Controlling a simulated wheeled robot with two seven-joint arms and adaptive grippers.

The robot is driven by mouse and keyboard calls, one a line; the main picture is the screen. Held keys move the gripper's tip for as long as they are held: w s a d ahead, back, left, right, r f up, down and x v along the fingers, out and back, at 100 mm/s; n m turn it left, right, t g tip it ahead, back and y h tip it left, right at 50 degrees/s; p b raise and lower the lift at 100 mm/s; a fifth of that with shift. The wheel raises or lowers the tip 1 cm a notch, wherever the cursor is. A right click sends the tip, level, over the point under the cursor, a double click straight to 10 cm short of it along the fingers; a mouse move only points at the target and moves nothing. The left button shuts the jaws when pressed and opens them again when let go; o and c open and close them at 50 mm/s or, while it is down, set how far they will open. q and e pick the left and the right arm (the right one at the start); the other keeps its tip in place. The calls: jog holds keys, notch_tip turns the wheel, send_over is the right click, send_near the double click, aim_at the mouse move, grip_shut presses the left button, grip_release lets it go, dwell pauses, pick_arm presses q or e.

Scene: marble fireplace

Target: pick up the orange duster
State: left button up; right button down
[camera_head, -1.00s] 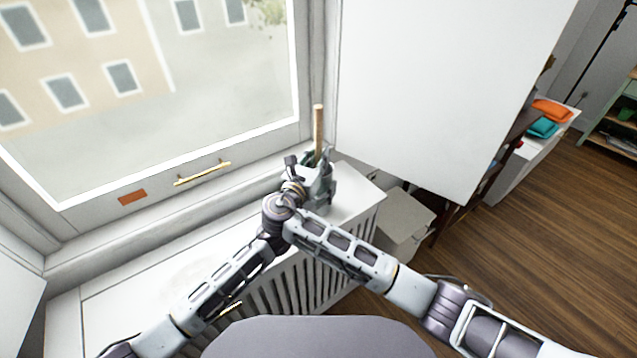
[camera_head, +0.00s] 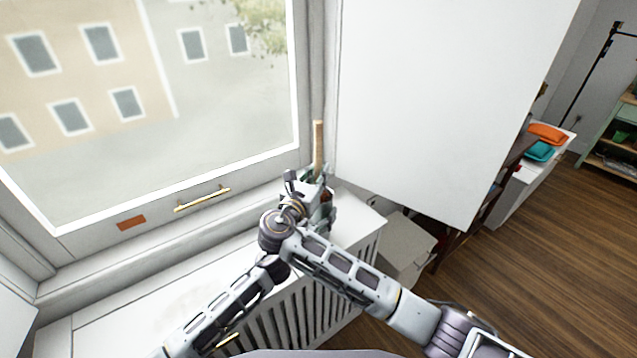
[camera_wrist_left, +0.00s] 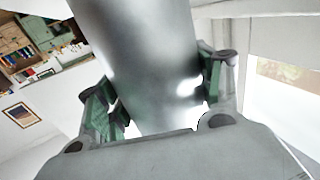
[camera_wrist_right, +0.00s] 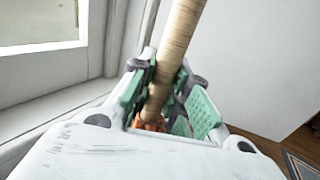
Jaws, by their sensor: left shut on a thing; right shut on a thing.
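The orange duster's light wooden handle (camera_head: 318,145) stands nearly upright above the radiator cover, by the window corner. In the right wrist view, my right gripper (camera_wrist_right: 165,105) is shut on this handle (camera_wrist_right: 178,45), with a bit of orange (camera_wrist_right: 150,124) at its lower end. My right gripper (camera_head: 314,184) also shows in the head view. My left gripper (camera_head: 326,214) is just below it, mostly hidden by the right wrist. In the left wrist view, my left gripper (camera_wrist_left: 160,98) is shut on a shiny grey cylinder (camera_wrist_left: 150,55); what it belongs to is unclear.
The white radiator cover (camera_head: 130,300) runs below the window, with a brass handle (camera_head: 202,198) on the frame. A large white panel (camera_head: 430,100) stands close on the right. A pale box (camera_head: 405,240) is on the floor. Orange (camera_head: 547,132) and teal (camera_head: 540,151) cloths lie far right.

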aim_at(317, 127)
notch_tip(317, 127, up, 15)
jog(key=shift+f, duration=0.15)
dwell(0.6)
pick_arm(q)
jog(key=o, duration=1.2)
jog(key=shift+c, duration=0.2)
jog(key=shift+s+a, duration=0.1)
jog(key=shift+s, duration=0.05)
jog(key=v, duration=1.1)
jog(key=shift+s+a, duration=0.2)
jog(key=shift+s, duration=0.1)
jog(key=shift+f, duration=0.1)
jog(key=shift+s, duration=0.1)
pick_arm(e)
jog(key=shift+s+f, duration=0.1)
